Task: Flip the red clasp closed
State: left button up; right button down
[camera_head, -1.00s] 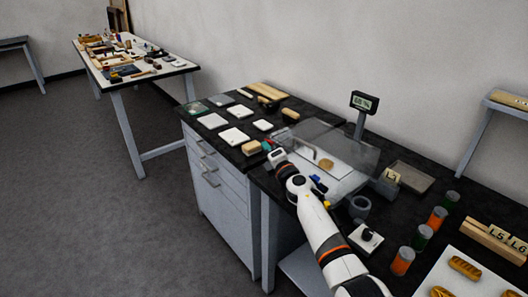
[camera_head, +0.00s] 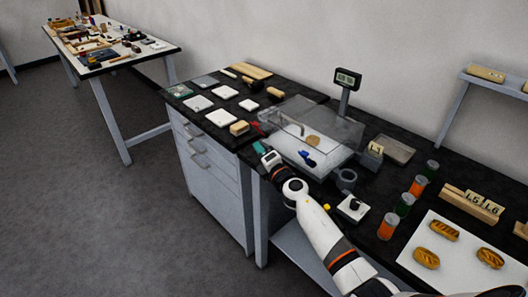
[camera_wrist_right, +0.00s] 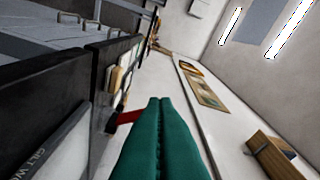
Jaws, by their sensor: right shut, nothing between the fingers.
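The red clasp (camera_head: 257,128) is a small red piece at the left front of a clear box (camera_head: 335,128) on the black counter. Whether it is flipped open or closed is too small to tell. My right gripper (camera_head: 259,147) has green fingers and sits just in front of the clasp at the counter's front edge. In the right wrist view the green fingers (camera_wrist_right: 160,135) lie together with nothing between them. A red piece, the clasp (camera_wrist_right: 128,117), shows just left of them; whether they touch is unclear. My left gripper is not in view.
A wooden block (camera_head: 239,128) and several white plates lie left of the box. A display on a post (camera_head: 347,80) stands behind it. A grey ring (camera_head: 345,179), a black-knobbed device (camera_head: 352,207) and several jars stand to the right. The floor at left is clear.

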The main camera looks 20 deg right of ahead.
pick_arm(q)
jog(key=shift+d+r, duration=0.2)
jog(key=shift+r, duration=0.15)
pick_arm(e)
jog(key=s, duration=0.3)
jog(key=shift+s+f, duration=0.1)
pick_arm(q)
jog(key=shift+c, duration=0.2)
pick_arm(e)
jog(key=shift+a, duration=0.1)
